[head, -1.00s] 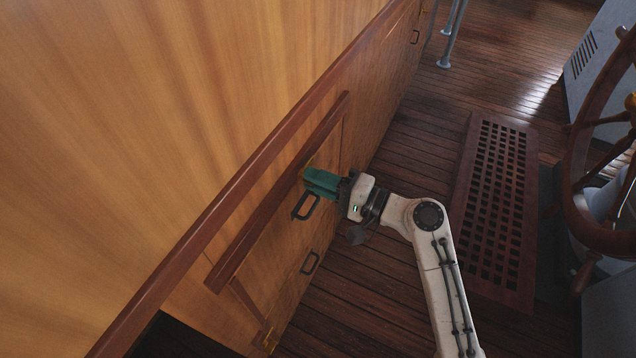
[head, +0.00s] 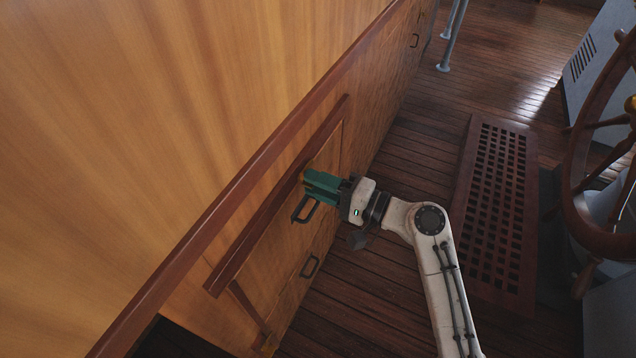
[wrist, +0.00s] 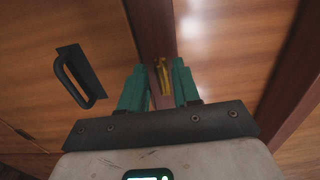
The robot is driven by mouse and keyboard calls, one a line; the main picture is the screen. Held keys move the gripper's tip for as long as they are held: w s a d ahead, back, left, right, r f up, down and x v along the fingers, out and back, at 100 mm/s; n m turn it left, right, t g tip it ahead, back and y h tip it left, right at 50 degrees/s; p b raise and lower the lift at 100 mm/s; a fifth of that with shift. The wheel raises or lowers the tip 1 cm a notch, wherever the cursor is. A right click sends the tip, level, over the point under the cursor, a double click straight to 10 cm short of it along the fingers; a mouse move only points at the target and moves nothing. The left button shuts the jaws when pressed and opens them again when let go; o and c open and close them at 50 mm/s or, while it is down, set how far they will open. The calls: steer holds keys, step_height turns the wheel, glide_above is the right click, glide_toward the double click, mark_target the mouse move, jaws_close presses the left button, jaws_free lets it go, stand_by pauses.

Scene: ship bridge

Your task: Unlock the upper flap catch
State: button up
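The upper flap catch (wrist: 163,76) is a small brass piece on the dark strip beside the flap's edge. In the wrist view it lies between my two green fingertips, nearer the right finger. My gripper (wrist: 159,80) is open, with gaps visible beside the brass; I cannot tell whether the right finger touches it. In the head view my gripper (head: 311,180) reaches the cabinet front just above a black handle and hides most of the catch. The wooden flap (head: 275,250) appears closed. A lower catch (head: 268,341) sits near its bottom end.
A wooden handrail (head: 225,258) runs along the panel close beside my gripper. The black handle (wrist: 80,78) sticks out left of my fingers in the wrist view. A lower handle (head: 310,265), a floor grating (head: 490,200) and the ship's wheel (head: 575,165) are nearby. Plank floor is clear between.

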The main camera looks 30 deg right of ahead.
steer(key=v, duration=1)
steer(key=shift+s+d+b, duration=0.2)
steer(key=shift+s+b, duration=0.1)
steer(key=shift+b, duration=0.1)
steer(key=s+a+f+n+g+h+p, duration=0.4)
steer(key=s+f+n+g, duration=0.2)
steer(key=s+f+g, duration=0.25)
steer(key=s+d+n+g+h+p, duration=0.1)
steer(key=s+d+n+g+h, duration=0.1)
steer(key=s, duration=0.3)
steer(key=s+d+n+g+h+p, duration=0.1)
steer(key=s+d+n+g+h, duration=0.1)
steer(key=s, duration=0.4)
steer(key=d+f+g+h, duration=0.1)
steer(key=h, duration=0.1)
steer(key=shift+s+d+h, duration=0.2)
steer(key=shift+s+h, duration=0.1)
steer(key=shift+h, duration=0.1)
